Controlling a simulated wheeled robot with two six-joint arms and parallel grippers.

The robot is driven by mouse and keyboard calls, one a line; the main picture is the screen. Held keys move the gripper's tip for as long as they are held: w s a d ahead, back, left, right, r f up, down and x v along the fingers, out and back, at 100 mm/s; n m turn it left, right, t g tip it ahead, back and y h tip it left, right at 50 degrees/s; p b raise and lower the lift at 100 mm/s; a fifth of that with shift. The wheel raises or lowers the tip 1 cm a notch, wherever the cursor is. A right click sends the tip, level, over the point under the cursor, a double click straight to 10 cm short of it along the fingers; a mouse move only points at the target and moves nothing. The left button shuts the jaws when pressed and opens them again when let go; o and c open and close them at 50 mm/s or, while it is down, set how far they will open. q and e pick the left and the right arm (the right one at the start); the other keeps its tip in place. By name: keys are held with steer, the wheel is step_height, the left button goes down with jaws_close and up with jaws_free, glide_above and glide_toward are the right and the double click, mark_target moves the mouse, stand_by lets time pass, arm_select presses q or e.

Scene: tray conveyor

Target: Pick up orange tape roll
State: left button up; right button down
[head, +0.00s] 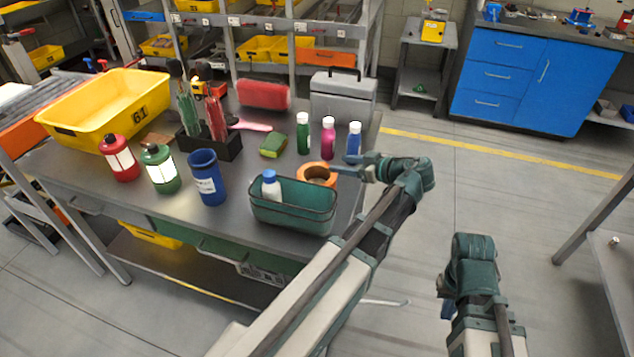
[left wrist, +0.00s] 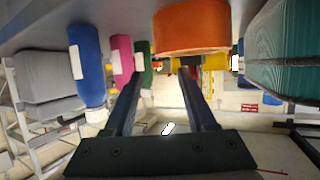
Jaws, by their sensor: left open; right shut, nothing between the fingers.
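The orange tape roll (head: 304,170) lies flat on the workbench, behind the green bin, in the head view. It also shows at the top of the left wrist view (left wrist: 190,28), which looks upside down. My left gripper (head: 338,172) is at the roll's right side, its fingers pointing at it. Its two fingers are apart in the left wrist view (left wrist: 162,72), with nothing held between them. I cannot tell whether a finger touches the roll. My right gripper (head: 447,309) is shut and empty, low over the floor, far from the bench.
The green bin (head: 290,214) with a white bottle (head: 271,187) stands in front of the roll. Blue (head: 353,143), pink (head: 328,139) and green (head: 303,134) bottles stand close behind it. A grey toolbox (head: 343,103) is further back. Floor right of the bench is clear.

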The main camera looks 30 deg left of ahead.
mark_target(315, 169)
arm_select(q)
steer(key=shift+s+a+f+b, duration=0.1)
steer(key=shift+a+f+b, duration=0.2)
steer(key=shift+f, duration=0.15)
steer(key=a+f+b, duration=0.2)
steer(key=a, duration=0.1)
steer(key=shift+a+f, duration=0.15)
steer(key=shift+f, duration=0.1)
steer(key=shift+a, duration=0.2)
steer(key=shift+d, duration=0.1)
jaws_close()
